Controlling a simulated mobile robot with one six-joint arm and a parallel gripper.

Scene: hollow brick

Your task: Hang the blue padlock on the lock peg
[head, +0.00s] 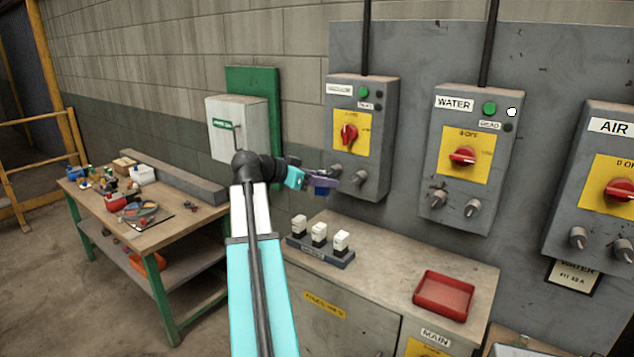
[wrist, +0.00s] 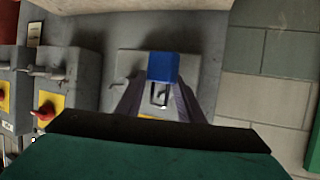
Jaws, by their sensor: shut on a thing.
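The blue padlock (head: 321,191) is between the fingers of my gripper (head: 322,178), which is shut on it in front of the left grey switch box (head: 379,150). In the wrist view the padlock's blue body (wrist: 163,67) and its shackle (wrist: 160,94) show between the fingertips (wrist: 158,88). The left box has two short metal pegs under its red knob (head: 348,134); the left peg (head: 336,171) is close to my gripper, the right peg (head: 360,177) is just beyond it. I cannot tell whether the shackle touches a peg, or which peg is the lock peg.
The WATER box (head: 463,160) and AIR box (head: 600,185) stand to the right, each with pegs. Below is a cabinet top (head: 390,262) with a red tray (head: 443,294) and a rack of white-topped pieces (head: 320,250). A cluttered workbench (head: 160,240) stands at left.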

